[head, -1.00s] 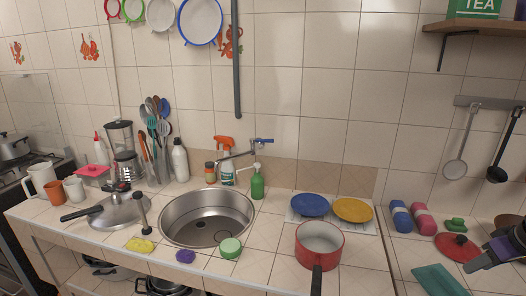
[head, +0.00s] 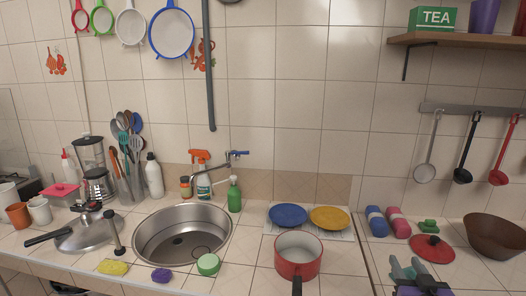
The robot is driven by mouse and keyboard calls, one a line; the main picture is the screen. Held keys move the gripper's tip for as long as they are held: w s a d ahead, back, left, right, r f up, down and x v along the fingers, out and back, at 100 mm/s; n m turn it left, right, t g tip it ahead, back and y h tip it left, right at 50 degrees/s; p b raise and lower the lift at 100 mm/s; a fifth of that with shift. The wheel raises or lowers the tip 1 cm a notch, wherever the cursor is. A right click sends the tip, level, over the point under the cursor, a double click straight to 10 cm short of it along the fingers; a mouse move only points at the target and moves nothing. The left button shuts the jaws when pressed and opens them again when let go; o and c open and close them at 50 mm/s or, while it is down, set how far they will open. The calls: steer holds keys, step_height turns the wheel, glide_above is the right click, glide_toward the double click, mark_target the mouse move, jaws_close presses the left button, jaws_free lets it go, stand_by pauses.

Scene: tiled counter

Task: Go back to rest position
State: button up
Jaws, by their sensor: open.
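My gripper (head: 407,268) shows at the bottom right of the head view, low in the frame. Its two fingers point up in the picture and stand apart, with nothing visible between them. It is in front of the red pot lid (head: 432,248) and to the right of the red saucepan (head: 297,257).
The sink (head: 183,236) is left of the saucepan. A blue plate (head: 288,215) and a yellow plate (head: 329,218) lie behind the pan. A brown bowl (head: 495,237) stands at right. Ladles hang from a wall rail (head: 475,110) below a shelf (head: 460,40).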

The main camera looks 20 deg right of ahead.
steer(key=s+a+n+t+y, duration=0.1)
steer(key=s+a+t+y, duration=0.1)
steer(key=s+a, duration=0.9)
steer(key=s+a+n+t+y, duration=0.15)
steer(key=s+a, duration=0.45)
steer(key=a, duration=0.8)
steer(key=s+a+f+n+g+y, duration=0.1)
steer(key=s+a+f+n+y, duration=0.1)
steer(key=s+a, duration=0.2)
steer(key=s+a+f+n+g+y, duration=0.1)
steer(key=s+a+n+y, duration=0.1)
steer(key=s, duration=0.7)
steer(key=a+y, duration=0.1)
steer(key=a, duration=0.1)
steer(key=shift+s+a+f+b, duration=0.15)
steer(key=shift+a+f+b, duration=0.15)
steer(key=shift+f+b, duration=0.1)
steer(key=shift+d+g+y, duration=0.15)
steer(key=shift+g+y, duration=0.1)
steer(key=shift+c, duration=0.5)
